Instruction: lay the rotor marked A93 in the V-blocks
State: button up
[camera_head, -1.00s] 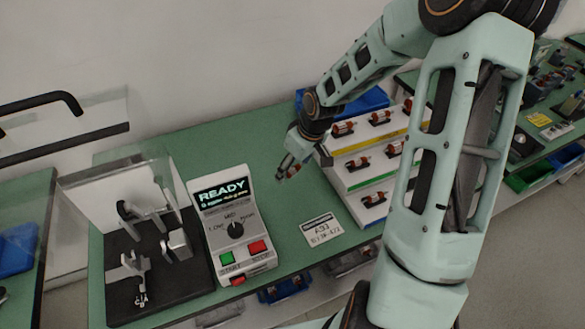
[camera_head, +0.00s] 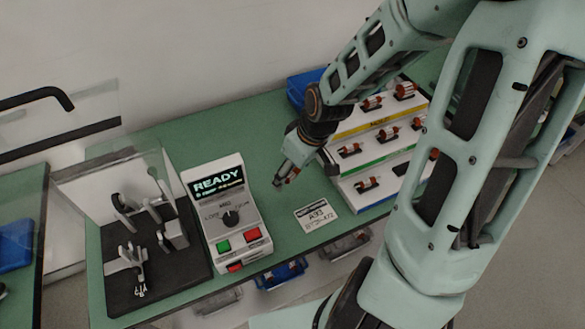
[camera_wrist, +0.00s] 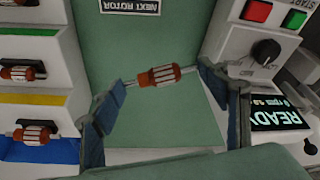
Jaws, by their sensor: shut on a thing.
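A rotor (camera_wrist: 162,76) with a red-brown, white-striped body and a thin steel shaft is in my gripper (camera_wrist: 162,92). The fingers hold it across its shaft ends, above the green bench. No mark on it is legible. In the head view my gripper (camera_head: 286,178) is between the tester box and the rotor rack, and the rotor shows only as a small reddish spot. A black fixture plate (camera_head: 180,282) at the left bears upright metal supports (camera_head: 126,260); which are the V-blocks I cannot tell for sure. A card (camera_head: 317,214) on the bench reads A93.
The tester box (camera_head: 228,228), showing READY, stands between the fixture and my gripper. A stepped rack (camera_head: 350,162) with several rotors stands at the right. A clear panel with a black handle (camera_head: 40,100) is at the upper left. Blue bins (camera_head: 282,273) are below the bench.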

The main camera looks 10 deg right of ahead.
aim_at(293, 173)
jog(key=shift+r, duration=0.15)
notch_tip(293, 173, up, 3)
jog(key=p, duration=0.3)
jog(key=shift+r+p, duration=0.6)
jog(key=shift+r, duration=0.3)
jog(key=shift+f, duration=0.15)
